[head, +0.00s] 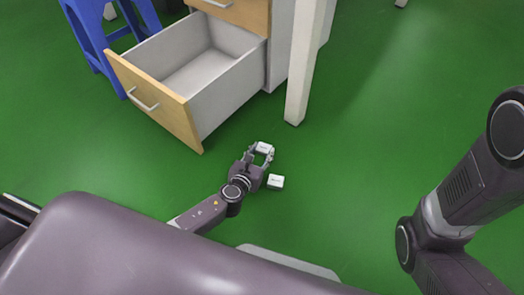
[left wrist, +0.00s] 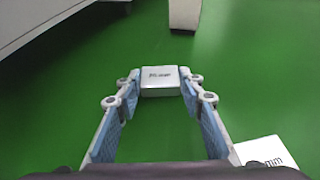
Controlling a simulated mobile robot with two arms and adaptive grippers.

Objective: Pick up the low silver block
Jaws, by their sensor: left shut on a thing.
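A small silver-white block (head: 264,147) with dark lettering is between the fingertips of my left gripper (head: 261,153), low over the green floor. In the left wrist view the same block (left wrist: 160,80) has the blue-padded fingers of my left gripper (left wrist: 159,88) against its two sides. The left gripper is shut on it. A second silver-white block (head: 276,181) lies on the floor just right of the gripper. It shows at the lower right of the left wrist view (left wrist: 268,152), partly cut off, with lettering ending in "mm". My right gripper is out of view.
An open, empty-looking drawer (head: 155,103) with a wooden front juts out behind and left of the gripper. A white table leg (head: 300,75) stands behind the blocks. A blue stool (head: 92,35) is at the upper left. Green floor (head: 380,130) to the right is clear.

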